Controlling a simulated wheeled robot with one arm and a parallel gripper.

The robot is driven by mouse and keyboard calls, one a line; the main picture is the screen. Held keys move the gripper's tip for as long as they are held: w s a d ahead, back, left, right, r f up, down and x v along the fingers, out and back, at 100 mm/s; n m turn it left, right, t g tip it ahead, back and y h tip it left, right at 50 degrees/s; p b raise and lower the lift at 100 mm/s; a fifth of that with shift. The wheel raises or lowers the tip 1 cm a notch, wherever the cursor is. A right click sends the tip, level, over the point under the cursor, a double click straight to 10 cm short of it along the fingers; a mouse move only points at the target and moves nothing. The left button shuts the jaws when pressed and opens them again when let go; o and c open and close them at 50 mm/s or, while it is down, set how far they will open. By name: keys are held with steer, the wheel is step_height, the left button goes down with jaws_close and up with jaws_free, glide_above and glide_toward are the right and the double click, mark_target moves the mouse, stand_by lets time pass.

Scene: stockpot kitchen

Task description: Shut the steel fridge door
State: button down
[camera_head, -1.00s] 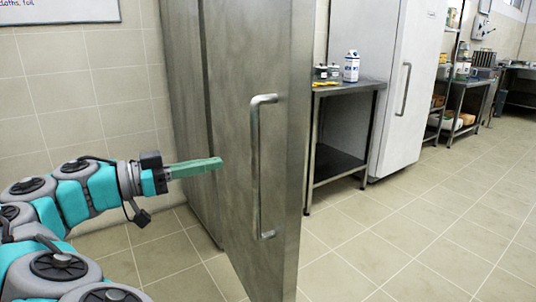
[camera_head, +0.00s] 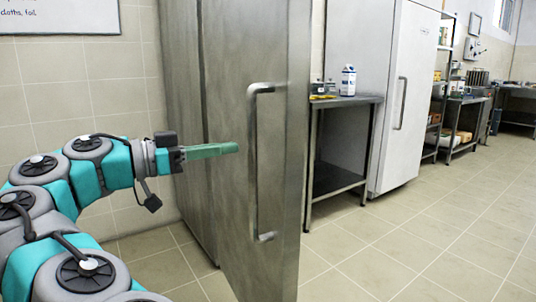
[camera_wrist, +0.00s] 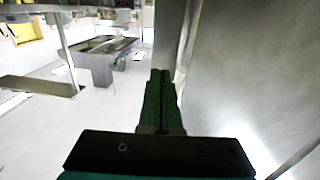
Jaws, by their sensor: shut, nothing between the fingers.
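The steel fridge door (camera_head: 228,75) stands in the middle of the head view, a tall brushed panel with its edge turned toward the right. A vertical bar handle (camera_head: 252,165) is on the face toward me. A narrower steel panel (camera_head: 180,100) adjoins it on the left, with a dark line between them. My gripper (camera_head: 236,148) is shut and empty, its green fingers pointing right, just left of the handle in the picture. Whether it touches the door cannot be told. In the wrist view the closed fingers (camera_wrist: 161,80) reach toward a grey steel surface (camera_wrist: 235,75) on the right.
The tiled floor (camera_head: 430,225) at the right is clear.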

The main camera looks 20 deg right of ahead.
mark_target(282, 140)
steer(key=shift+w+d+b, duration=0.3)
steer(key=shift+d+b, duration=0.05)
steer(key=shift+d, duration=1.25)
steer(key=shift+w+d+b, duration=0.3)
steer(key=shift+w+d, duration=0.05)
steer(key=shift+d, duration=1.2)
steer(key=shift+w+d+b, duration=0.3)
steer(key=shift+d+b, duration=0.05)
steer(key=shift+d, duration=1.25)
steer(key=shift+d, duration=0.15)
